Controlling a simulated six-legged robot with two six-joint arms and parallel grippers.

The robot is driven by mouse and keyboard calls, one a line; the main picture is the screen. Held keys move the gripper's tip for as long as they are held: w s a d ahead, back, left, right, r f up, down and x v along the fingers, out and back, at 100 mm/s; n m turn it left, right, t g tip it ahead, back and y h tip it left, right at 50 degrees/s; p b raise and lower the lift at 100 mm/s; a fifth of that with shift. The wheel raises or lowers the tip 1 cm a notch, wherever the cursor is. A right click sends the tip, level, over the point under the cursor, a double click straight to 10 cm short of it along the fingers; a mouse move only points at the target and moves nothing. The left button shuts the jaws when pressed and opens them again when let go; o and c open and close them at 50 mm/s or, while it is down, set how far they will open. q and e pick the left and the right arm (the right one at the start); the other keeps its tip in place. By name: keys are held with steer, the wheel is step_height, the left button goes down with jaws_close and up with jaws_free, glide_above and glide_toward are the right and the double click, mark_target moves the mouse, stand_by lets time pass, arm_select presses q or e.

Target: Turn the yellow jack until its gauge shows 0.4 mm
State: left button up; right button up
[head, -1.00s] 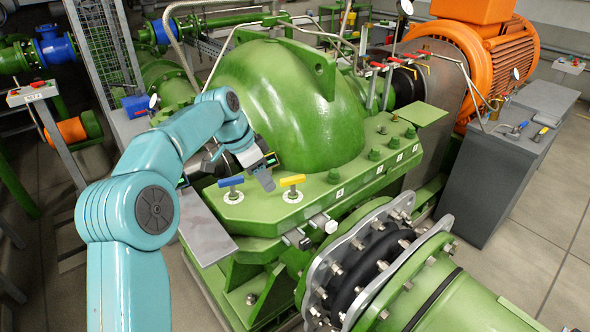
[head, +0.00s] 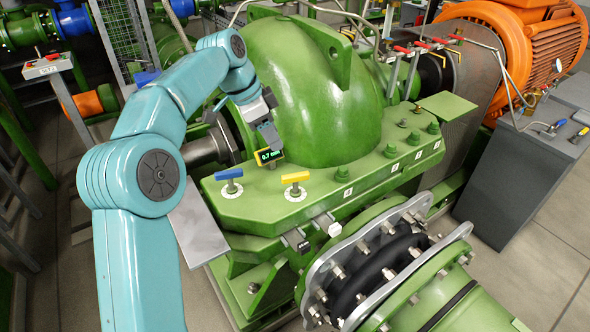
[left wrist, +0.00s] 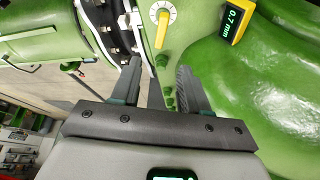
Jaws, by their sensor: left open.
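The yellow jack (head: 295,177) has a T-shaped handle on a round white dial and stands on the green casing flange. It also shows at the top of the left wrist view (left wrist: 162,16). Its yellow-framed gauge (head: 269,155) reads 0.7 mm, also in the left wrist view (left wrist: 235,20). My left gripper (head: 268,132) is above and behind the jack, near the gauge, apart from the handle. In the left wrist view its two fingers (left wrist: 158,80) are spread with nothing between them. My right gripper is not in view.
A blue jack (head: 229,174) stands left of the yellow one. The green domed casing (head: 310,90) rises behind, with bolts along the flange to the right. A flanged pipe joint (head: 375,270) is in front. A grey bench (head: 510,180) stands at right.

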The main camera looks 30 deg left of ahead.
mark_target(295, 175)
arm_select(q)
steer(key=x, duration=1.3)
steer(key=shift+s+a+f+p, duration=0.1)
steer(key=shift+f+p, duration=0.05)
steer(key=shift+p, duration=0.2)
steer(key=shift+w+f, duration=0.2)
steer(key=shift+f, duration=0.1)
steer(key=shift+s+r, duration=0.2)
steer(key=shift+c, duration=0.3)
steer(key=shift+f, duration=0.1)
jaws_close()
